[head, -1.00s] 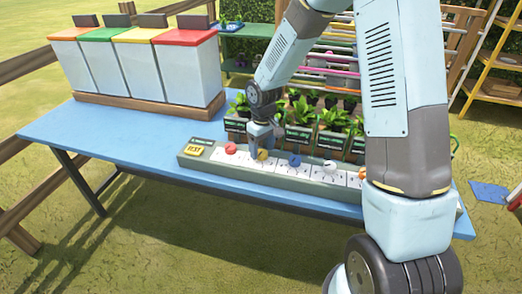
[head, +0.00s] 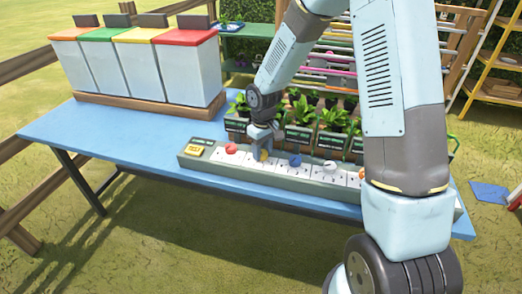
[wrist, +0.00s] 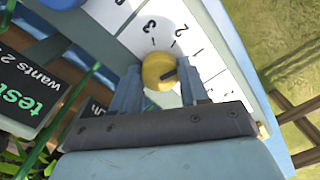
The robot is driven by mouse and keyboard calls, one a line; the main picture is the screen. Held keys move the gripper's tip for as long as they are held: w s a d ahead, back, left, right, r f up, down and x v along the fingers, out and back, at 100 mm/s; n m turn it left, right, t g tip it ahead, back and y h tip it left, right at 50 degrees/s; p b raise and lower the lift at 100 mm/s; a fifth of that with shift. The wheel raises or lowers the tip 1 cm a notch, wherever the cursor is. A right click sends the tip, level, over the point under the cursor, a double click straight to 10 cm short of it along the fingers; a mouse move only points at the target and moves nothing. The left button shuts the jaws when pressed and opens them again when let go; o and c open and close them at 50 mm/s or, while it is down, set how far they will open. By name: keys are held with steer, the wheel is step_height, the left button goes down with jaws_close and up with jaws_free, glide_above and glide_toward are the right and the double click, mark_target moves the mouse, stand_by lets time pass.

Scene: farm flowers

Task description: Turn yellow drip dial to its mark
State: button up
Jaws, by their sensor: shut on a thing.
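The yellow dial (wrist: 157,66) sits on a white panel face with a dark pointer line on it. Printed marks and the numbers 3, 2 and 1 show around it. My gripper (wrist: 160,84) has one finger on each side of the dial and is shut on it. In the head view, my gripper (head: 264,150) points down at the control strip (head: 235,168), and its fingers cover most of the yellow dial (head: 263,157). A sign (wrist: 32,97) reading "test" and "wants 2" shows at left in the wrist view; its end is cut off.
A red dial (head: 231,148) and a blue dial (head: 295,160) flank the yellow one closely. A yellow test button (head: 194,150) is at the strip's left end. Potted plants (head: 301,112) stand close behind. Lidded bins (head: 185,72) stand at back left; the blue table (head: 110,135) is clear at left.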

mark_target(263, 151)
steer(key=shift+c, duration=0.4)
steer(key=shift+m, duration=0.9)
steer(key=shift+d, duration=0.1)
steer(key=o, duration=1.1)
steer(key=shift+c, duration=0.2)
steer(key=shift+r, duration=0.1)
step_height(263, 151, up, 14)
steer(key=shift+f, duration=0.2)
steer(key=shift+w+d, duration=0.1)
